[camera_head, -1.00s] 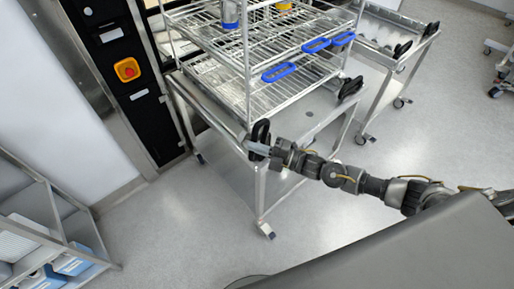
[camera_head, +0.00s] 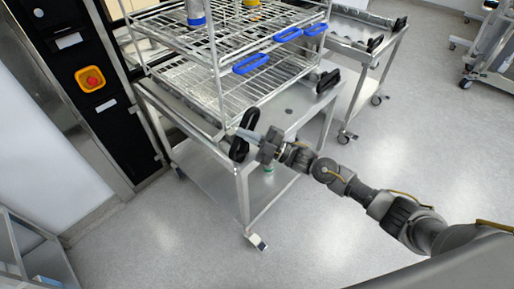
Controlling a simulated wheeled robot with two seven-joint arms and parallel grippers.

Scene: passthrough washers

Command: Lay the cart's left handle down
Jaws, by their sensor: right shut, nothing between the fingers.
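The cart (camera_head: 225,160) is a steel trolley with a rack on its top. Its left handle (camera_head: 240,149) is a black loop standing upright at the near corner of the top. The cart's right handle (camera_head: 328,80), also black, is at the right corner of the same edge. My right gripper (camera_head: 248,134) comes in from the right and is shut and empty. My left gripper is out of view.
The wire rack (camera_head: 205,88) with blue-handled baskets stands on the cart. A second cart (camera_head: 355,55) is behind to the right. A black panel with an orange emergency button (camera_head: 91,79) is at the left. The floor in front is clear.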

